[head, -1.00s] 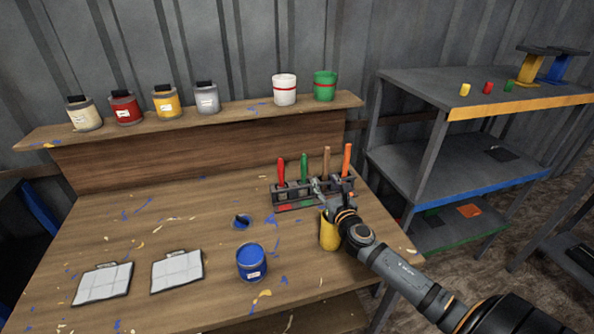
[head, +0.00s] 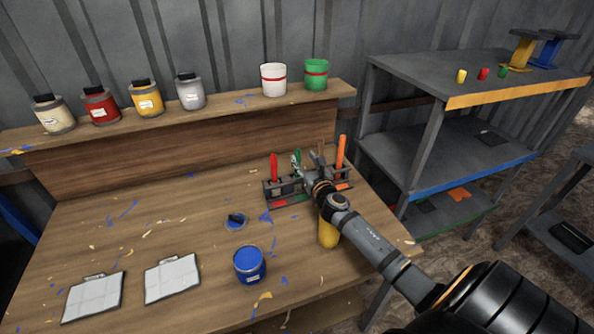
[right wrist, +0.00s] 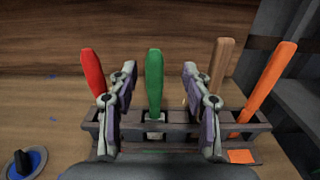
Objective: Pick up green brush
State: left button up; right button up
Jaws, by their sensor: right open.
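The green brush (right wrist: 154,78) stands upright by its handle in a dark rack (right wrist: 180,128) on the wooden bench; in the head view its handle (head: 295,159) is partly covered by my gripper. My right gripper (right wrist: 158,75) is open, with one finger on each side of the green handle and visible gaps between. In the head view the right gripper (head: 310,166) is at the rack. A red brush (right wrist: 93,72) stands left of the fingers, a brown one (right wrist: 222,68) just right of them, and an orange one (right wrist: 268,80) farther right. My left gripper is not in view.
A yellow container (head: 328,235) stands under my right forearm. A blue paint can (head: 249,265) and a blue lid (head: 236,221) are left of it. Paint cans and buckets line the back ledge (head: 225,104). A metal shelf (head: 440,150) stands at right.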

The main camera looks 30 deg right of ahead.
aim_at(298, 153)
jog(key=shift+w+r, duration=0.25)
jog(key=shift+w, duration=0.05)
jog(key=x, duration=0.4)
jog(key=shift+a+p, duration=0.35)
jog(key=shift+p, duration=0.05)
jog(key=shift+w+d, duration=0.1)
jog(key=shift+w, duration=0.3)
jog(key=shift+s, duration=0.15)
jog(key=shift+c, duration=0.7)
grip_shut()
